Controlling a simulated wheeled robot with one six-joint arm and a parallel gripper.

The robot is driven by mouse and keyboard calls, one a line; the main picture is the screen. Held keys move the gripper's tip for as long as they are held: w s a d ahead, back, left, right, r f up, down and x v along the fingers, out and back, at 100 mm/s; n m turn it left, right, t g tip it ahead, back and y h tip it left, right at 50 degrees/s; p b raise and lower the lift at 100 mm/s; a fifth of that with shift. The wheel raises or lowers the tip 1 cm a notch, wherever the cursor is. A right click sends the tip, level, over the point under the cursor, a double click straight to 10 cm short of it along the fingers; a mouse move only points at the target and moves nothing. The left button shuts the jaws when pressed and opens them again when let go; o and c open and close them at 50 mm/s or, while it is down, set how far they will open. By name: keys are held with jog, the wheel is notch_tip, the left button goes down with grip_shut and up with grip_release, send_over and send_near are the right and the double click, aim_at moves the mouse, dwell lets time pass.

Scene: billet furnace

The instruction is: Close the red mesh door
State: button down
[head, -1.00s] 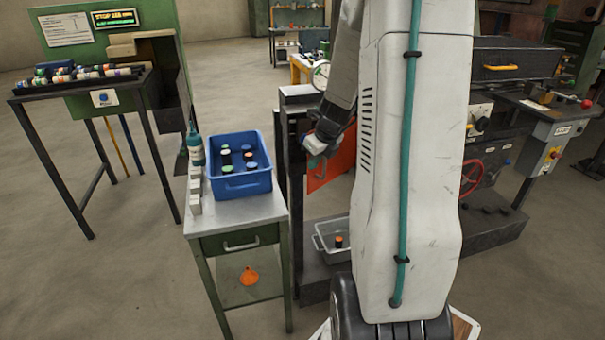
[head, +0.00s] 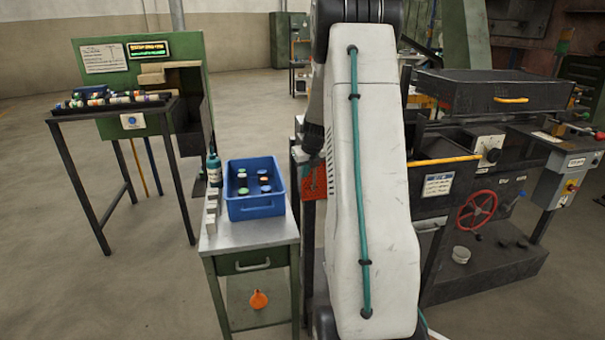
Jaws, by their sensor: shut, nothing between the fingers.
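The red mesh door (head: 314,183) shows in the head view as a narrow orange-red strip just left of my white arm link. My arm hides most of it, so its angle and whether it is fully closed cannot be told.
A metal side table (head: 245,238) with a blue bin (head: 256,208) and a teal bottle (head: 214,170) stands close left of the door. A dark machine with a red handwheel (head: 477,209) stands right.

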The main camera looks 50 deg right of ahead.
jog(key=shift+w+d+r, duration=0.15)
jog(key=shift+w+r, duration=0.05)
jog(key=s+a+r, duration=0.5)
jog(key=s+r, duration=0.1)
jog(key=r, duration=0.3)
jog(key=shift+s, duration=0.25)
